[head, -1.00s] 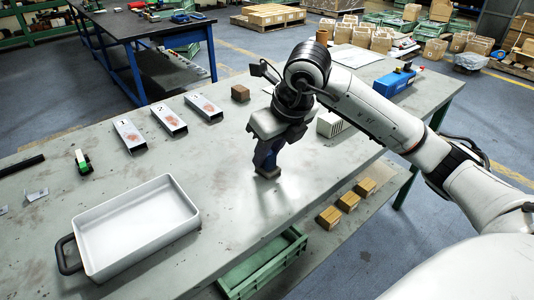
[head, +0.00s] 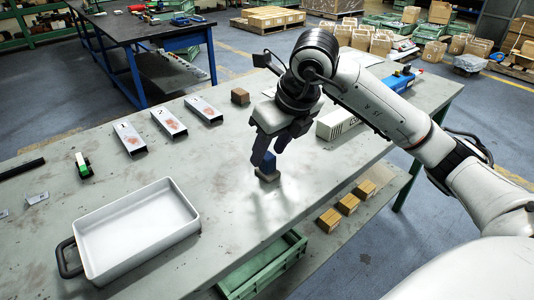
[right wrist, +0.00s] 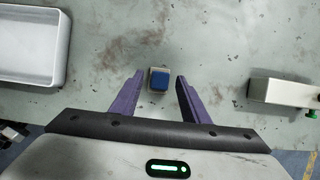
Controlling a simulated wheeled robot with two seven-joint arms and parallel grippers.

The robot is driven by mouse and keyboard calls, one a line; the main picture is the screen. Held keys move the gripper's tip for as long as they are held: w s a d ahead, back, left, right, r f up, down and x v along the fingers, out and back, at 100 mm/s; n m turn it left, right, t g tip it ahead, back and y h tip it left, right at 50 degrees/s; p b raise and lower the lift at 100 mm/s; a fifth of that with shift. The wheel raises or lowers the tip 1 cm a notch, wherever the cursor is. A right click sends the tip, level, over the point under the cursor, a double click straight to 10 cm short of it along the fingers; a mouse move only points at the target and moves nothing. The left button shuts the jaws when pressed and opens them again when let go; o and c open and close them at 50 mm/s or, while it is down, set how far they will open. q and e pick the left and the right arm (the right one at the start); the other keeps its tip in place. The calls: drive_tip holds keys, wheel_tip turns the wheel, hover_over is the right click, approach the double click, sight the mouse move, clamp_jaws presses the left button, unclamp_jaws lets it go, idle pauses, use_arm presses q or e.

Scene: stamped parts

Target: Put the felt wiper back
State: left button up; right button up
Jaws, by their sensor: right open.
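The felt wiper, a small block with a blue top and a pale grey-beige base (head: 267,172), stands upright on the grey workbench (head: 215,235). My right gripper (head: 268,152) is open just above and behind it. In the right wrist view the wiper (right wrist: 159,81) sits between the two spread purple fingertips of my right gripper (right wrist: 160,75), with a gap on each side. Three metal channel parts (head: 129,139) with reddish smudges lie in a row to the left. My left gripper is out of view.
A white tray (head: 185,188) stands at the front left. A brown block (head: 240,96) and a white slotted box (head: 334,124) are near my right arm. A green crate (head: 262,270) and several wooden blocks (head: 347,204) lie on the lower shelf.

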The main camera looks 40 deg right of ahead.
drive_tip(key=p+v, duration=0.1)
drive_tip(key=v, duration=0.8)
